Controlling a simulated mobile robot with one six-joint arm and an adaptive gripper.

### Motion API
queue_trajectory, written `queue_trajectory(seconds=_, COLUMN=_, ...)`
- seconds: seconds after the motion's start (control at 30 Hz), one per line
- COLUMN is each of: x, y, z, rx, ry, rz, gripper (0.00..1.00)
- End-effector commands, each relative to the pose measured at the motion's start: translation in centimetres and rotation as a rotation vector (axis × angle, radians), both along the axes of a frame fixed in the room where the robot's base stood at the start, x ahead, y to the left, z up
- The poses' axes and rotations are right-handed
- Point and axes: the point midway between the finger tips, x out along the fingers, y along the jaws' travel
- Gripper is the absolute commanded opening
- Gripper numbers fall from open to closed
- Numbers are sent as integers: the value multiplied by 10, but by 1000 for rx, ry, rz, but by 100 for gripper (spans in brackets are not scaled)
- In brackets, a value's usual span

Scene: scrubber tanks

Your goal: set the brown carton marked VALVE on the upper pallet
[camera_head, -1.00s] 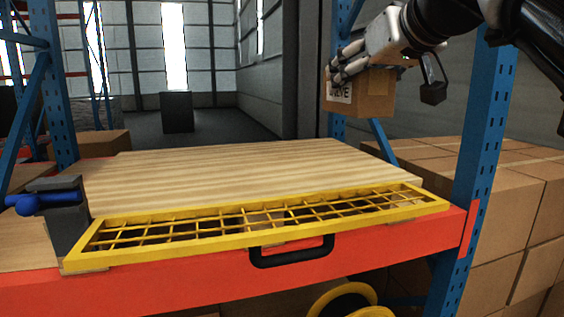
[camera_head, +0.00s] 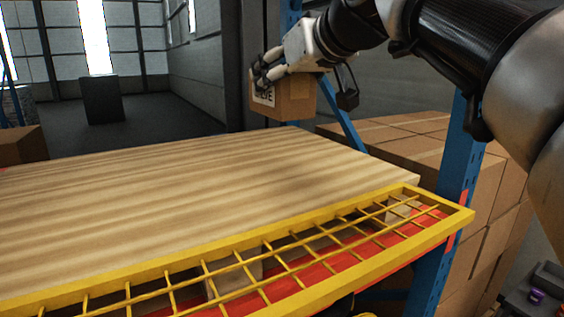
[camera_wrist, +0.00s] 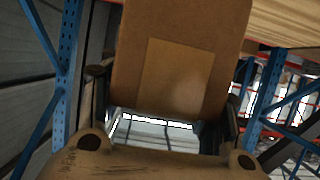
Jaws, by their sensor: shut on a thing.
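The brown carton (camera_head: 296,98) hangs in the air at the far right of the wooden upper pallet (camera_head: 190,190), in the head view. A white label ending in "LVE" shows on its side, partly covered by a finger. My gripper (camera_head: 266,76) is shut on the carton from above and the left. In the wrist view the carton (camera_wrist: 180,60) fills the upper middle, between my fingers (camera_wrist: 165,125). The pallet top is bare. The carton appears above the pallet's far edge; whether it is over the boards I cannot tell.
A yellow mesh gate (camera_head: 240,262) lies along the pallet's front edge. A blue rack post (camera_head: 462,150) stands at the right, with a blue brace (camera_head: 342,118) behind the pallet. Stacked cartons (camera_head: 420,140) fill the space beyond. Another carton (camera_head: 22,146) sits at the far left.

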Motion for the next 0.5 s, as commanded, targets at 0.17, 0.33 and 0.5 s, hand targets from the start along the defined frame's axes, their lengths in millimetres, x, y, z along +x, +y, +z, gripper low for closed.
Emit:
queue_trajectory(seconds=0.17, x=-1, y=0, z=-52, rx=1, ry=4, rz=-1, gripper=24)
queue_trajectory(seconds=0.33, x=0, y=0, z=-90, rx=1, ry=2, rz=-2, gripper=24)
queue_trajectory(seconds=0.5, x=0, y=0, z=-108, rx=1, ry=-2, rz=-1, gripper=24)
